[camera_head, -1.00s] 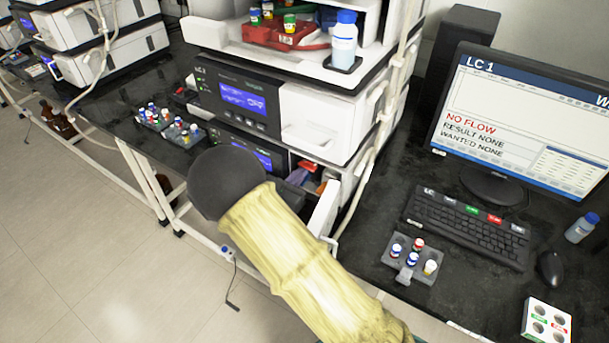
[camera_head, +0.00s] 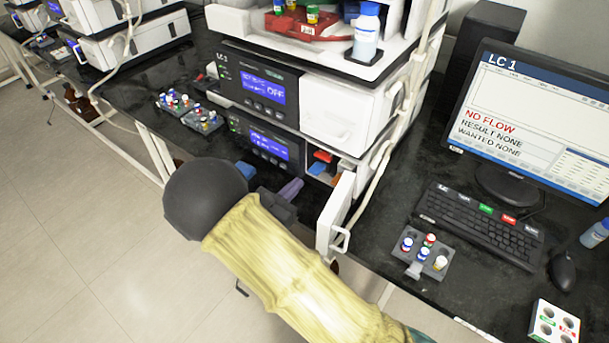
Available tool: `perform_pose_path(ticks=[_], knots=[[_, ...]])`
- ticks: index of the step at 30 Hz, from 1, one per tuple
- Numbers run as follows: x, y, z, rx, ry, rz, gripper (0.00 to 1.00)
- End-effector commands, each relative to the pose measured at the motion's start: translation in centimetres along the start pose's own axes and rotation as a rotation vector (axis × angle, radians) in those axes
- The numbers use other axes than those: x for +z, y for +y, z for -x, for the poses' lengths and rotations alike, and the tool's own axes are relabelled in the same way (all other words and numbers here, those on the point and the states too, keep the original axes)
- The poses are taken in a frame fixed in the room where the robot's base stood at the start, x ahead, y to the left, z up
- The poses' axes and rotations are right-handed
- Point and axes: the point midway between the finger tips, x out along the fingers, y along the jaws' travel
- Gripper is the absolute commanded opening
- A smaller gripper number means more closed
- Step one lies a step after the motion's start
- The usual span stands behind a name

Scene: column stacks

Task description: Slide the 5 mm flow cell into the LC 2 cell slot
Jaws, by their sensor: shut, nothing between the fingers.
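My gripper (camera_head: 291,189), a dark grey hand with a purplish-grey tip, shows partly behind my yellow-sleeved arm. It is shut and empty, in front of the open compartment (camera_head: 323,168) of the lower instrument module. Small red, blue and orange pieces show in that compartment; I cannot tell whether one is the 5 mm flow cell. The module's white door (camera_head: 336,213) stands open to the right of my gripper. A blue piece (camera_head: 245,170) shows just behind my arm's dark round end; what it is, I cannot tell. No LC 2 label or cell slot is readable.
The stack with the LC 1 module (camera_head: 262,85) stands behind my gripper. Vial racks (camera_head: 190,110) sit on the bench to its left. A vial tray (camera_head: 425,252), keyboard (camera_head: 480,222) and monitor (camera_head: 540,115) reading LC 1, no flow, are right. A pale hose runs beside the stack.

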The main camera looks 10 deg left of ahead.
Motion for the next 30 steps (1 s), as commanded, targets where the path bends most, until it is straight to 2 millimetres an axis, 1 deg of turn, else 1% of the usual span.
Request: perform_pose_path(ticks=[1, 3, 6, 9, 19, 30], knots=[[0.0, 0.2, 1.2, 0.007, 0.0, 0.0, 0.0], [0.0, 0.1, 2.5, 0.007, 0.0, 0.001, 0.0], [0.0, 0.2, 3.8, 0.008, 0.001, 0.0, 0.0], [0.0, 0.2, 4.5, 0.006, 0.0, 0.001, 0.0], [0.0, 0.1, 4.6, 0.006, 0.0, 0.0, 0.0], [0.0, 0.0, 4.3, -0.001, 0.0, 0.0, 0.0]])
